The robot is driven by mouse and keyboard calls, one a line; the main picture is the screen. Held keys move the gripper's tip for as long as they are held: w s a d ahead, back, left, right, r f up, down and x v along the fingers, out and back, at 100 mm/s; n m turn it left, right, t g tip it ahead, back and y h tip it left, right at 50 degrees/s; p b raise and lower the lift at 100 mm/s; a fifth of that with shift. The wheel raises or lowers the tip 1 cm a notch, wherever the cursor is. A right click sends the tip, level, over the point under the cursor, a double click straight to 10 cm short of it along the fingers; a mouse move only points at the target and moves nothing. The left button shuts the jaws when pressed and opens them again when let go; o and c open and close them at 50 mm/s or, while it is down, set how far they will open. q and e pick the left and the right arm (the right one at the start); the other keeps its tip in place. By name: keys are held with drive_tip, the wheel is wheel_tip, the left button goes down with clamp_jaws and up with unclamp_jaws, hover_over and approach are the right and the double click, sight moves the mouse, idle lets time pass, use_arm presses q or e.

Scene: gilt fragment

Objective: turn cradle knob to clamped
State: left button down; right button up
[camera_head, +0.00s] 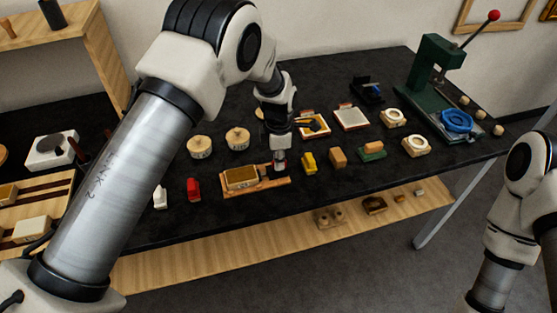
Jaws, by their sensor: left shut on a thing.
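The cradle (268,186) is a wooden base near the front middle of the black table. A gold-topped block, seemingly the gilt fragment (241,177), sits in it. My left gripper (280,160) points down at the right end of the cradle and is shut on what looks like the cradle knob. The fingers hide most of the knob, so its setting cannot be read. My right arm stands at the right edge, and its gripper is out of frame.
Round jars (200,147) stand behind to the left. A green press (433,75) with a red-tipped lever stands at the back right. The table's front strip is mostly clear.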

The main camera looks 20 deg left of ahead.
use_arm(q)
drive_tip(key=shift+n, duration=0.7)
drive_tip(key=c, duration=1.2)
unclamp_jaws()
drive_tip(key=shift+d, duration=0.1)
drive_tip(key=shift+o, duration=0.2)
wheel_tip(320, 180, up, 12)
